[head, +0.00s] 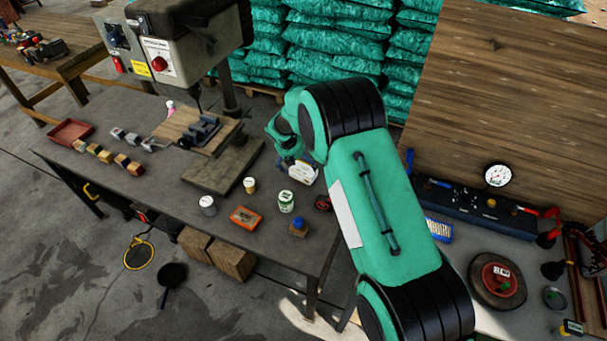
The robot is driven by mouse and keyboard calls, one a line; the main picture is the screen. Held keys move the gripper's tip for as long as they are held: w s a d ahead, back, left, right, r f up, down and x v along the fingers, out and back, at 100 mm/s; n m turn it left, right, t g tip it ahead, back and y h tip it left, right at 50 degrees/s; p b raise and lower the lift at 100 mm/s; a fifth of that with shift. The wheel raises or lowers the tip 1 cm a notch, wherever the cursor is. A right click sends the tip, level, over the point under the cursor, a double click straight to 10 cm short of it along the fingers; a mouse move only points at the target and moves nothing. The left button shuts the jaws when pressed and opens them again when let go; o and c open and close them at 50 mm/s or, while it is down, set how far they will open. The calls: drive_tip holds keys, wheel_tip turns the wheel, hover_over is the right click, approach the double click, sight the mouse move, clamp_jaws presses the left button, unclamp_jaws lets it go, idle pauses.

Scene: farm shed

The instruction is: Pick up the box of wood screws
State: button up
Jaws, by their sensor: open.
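An orange-red box (246,217) with a pale label lies flat near the front edge of the dark workbench. It is the likeliest box of wood screws, but its print is too small to read. A white and yellow box (302,172) stands farther right, close by my arm's wrist, its print also unreadable. My gripper (289,159) is at the end of the green arm, above the right part of the bench, behind and right of the orange-red box. It is open and apart from that box. Its fingers are mostly hidden and hard to make out.
A drill press (187,45) with a vise rises behind. Wooden blocks lie left.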

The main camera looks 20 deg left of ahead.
sight(303, 169)
drive_tip(key=shift+x, duration=1.75)
drive_tip(key=shift+b+x, duration=0.85)
drive_tip(key=shift+x, duration=1.75)
drive_tip(key=shift+c, duration=0.5)
drive_tip(key=c, duration=1.7)
